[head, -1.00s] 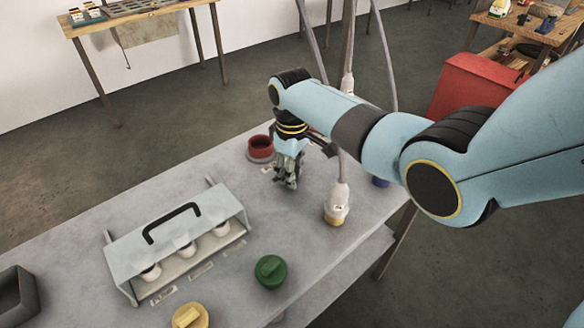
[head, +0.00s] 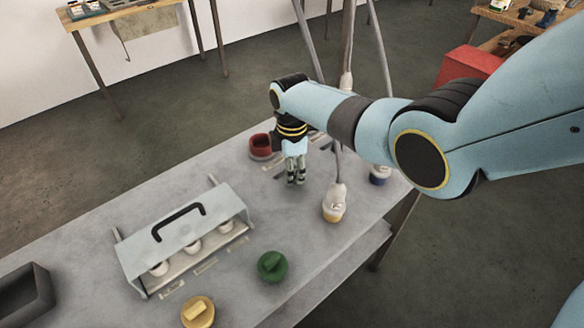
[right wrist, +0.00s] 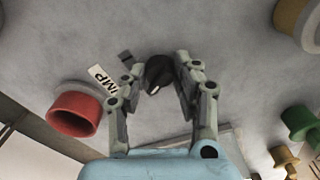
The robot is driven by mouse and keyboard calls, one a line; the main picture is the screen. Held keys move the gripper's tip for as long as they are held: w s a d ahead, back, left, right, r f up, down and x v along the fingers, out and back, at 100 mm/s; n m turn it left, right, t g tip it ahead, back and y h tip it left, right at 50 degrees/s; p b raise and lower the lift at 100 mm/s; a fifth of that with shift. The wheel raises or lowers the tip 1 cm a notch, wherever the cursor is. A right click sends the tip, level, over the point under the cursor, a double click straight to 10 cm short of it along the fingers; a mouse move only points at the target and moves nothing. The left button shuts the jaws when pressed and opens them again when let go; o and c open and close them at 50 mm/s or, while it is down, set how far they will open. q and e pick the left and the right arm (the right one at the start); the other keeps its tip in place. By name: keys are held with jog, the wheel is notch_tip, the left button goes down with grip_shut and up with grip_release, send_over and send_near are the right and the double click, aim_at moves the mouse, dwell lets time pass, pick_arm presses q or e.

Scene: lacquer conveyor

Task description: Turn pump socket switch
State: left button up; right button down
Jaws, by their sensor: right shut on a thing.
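The pump socket switch is a small black knob (right wrist: 158,72) on the grey bench top, seen in the right wrist view beside a white label (right wrist: 101,78) whose letters "MP" show. My right gripper (head: 296,178) points down at the bench, its fingers shut on either side of the knob. In the head view the gripper hides the knob. A red round socket (head: 260,146) stands just left of the gripper; it also shows in the right wrist view (right wrist: 75,112). My left gripper is in neither view.
A green knob (head: 272,266), a yellow knob (head: 198,312) and a handled cover (head: 180,238) are nearer. A dark tray (head: 22,295) is at lower left.

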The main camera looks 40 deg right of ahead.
jog(key=shift+n, duration=0.4)
jog(key=c, duration=1)
grip_release()
notch_tip(320, 180, up, 12)
jog(key=shift+f, duration=0.1)
